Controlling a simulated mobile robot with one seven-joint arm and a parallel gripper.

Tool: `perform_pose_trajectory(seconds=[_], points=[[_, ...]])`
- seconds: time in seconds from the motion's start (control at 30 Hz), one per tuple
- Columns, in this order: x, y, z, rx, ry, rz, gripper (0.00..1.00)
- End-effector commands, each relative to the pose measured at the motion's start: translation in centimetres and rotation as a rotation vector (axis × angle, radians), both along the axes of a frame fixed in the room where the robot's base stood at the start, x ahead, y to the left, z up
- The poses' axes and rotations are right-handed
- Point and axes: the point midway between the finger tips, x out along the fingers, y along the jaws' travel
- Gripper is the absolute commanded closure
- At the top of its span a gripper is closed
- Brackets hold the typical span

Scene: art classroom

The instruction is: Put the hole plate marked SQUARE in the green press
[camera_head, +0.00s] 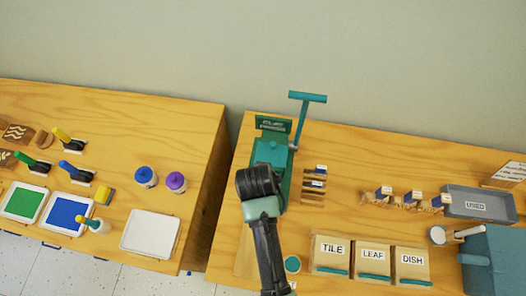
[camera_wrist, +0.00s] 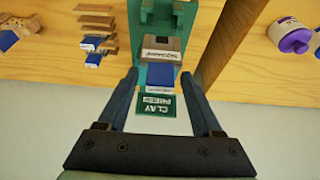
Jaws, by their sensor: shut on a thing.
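The green press (camera_head: 272,150) stands on the right-hand table, with a CLAY PRESS sign at its back and a lever up on its right. In the wrist view the press (camera_wrist: 180,20) is upside down. My gripper (camera_wrist: 160,77) is shut on the blue tab of a hole plate (camera_wrist: 161,74), held at the press. A white label with small dark lettering shows by the tab; I cannot read it surely. I cannot tell whether the plate is seated or just above the press. In the head view my arm hides the fingers and the plate.
A small wooden rack (camera_head: 313,185) with other blue-tabbed plates stands right of the press. Boxes marked TILE (camera_head: 329,252), LEAF and DISH stand in front. A grey USED tray (camera_head: 478,204) is at the right. A gap separates the left table (camera_head: 205,150), with paint pads and bottles.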

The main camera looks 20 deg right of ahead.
Motion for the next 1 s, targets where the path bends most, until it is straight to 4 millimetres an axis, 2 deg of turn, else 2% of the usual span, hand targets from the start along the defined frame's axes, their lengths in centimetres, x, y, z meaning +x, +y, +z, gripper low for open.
perform_pose_trajectory(seconds=[0.27, 1.0], points=[[0.0, -0.3, -1.2, 0.0, -0.001, -0.013, 0.94], [0.0, -0.2, -8.1, 0.001, 0.0, -0.009, 0.94]])
